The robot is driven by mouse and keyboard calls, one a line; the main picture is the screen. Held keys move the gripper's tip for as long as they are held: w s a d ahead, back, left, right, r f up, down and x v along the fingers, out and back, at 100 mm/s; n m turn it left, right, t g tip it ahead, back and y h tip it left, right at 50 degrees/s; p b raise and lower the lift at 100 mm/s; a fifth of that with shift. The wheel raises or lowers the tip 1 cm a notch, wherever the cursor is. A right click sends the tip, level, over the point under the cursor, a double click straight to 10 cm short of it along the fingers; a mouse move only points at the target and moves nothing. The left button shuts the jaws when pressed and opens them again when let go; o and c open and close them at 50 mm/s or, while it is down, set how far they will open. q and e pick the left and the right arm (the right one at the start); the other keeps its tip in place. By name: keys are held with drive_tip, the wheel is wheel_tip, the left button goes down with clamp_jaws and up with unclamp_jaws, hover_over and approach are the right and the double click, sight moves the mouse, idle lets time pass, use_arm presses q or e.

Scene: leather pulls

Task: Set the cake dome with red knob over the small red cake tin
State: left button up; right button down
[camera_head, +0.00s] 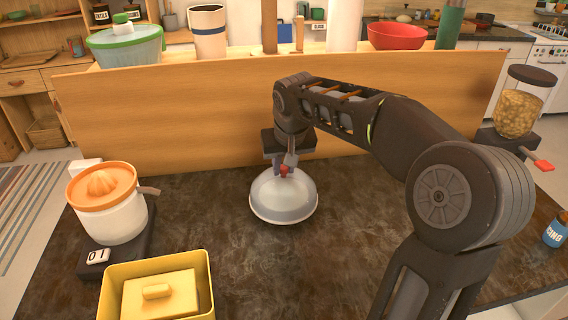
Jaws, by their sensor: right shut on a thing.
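The cake dome (284,201) is a pale grey, rounded cover with a red knob (284,171) on top. It is upright near the middle of the dark counter, and I cannot tell whether its rim touches the counter or is slightly above it. My right gripper (285,165) reaches down from above and is shut on the red knob. The small red cake tin does not show; I cannot tell whether it is under the dome. My left gripper is not in view.
A white and orange juicer (108,205) stands at the left. A yellow box (203,280) with a lid inside sits front left. A wooden panel (160,115) closes the back. A dispenser (520,105) stands at the right. Dark counter (235,270) is bare around the dome.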

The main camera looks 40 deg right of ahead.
drive_tip(key=shift+f, duration=0.35)
drive_tip(key=shift+f, duration=0.1)
drive_tip(key=shift+f+b, duration=0.3)
drive_tip(key=shift+b, duration=0.2)
idle(0.4)
drive_tip(key=c, duration=1.2)
unclamp_jaws()
drive_tip(key=shift+o, duration=0.2)
drive_tip(key=shift+r+p, duration=2.7)
drive_tip(key=shift+r, duration=0.8)
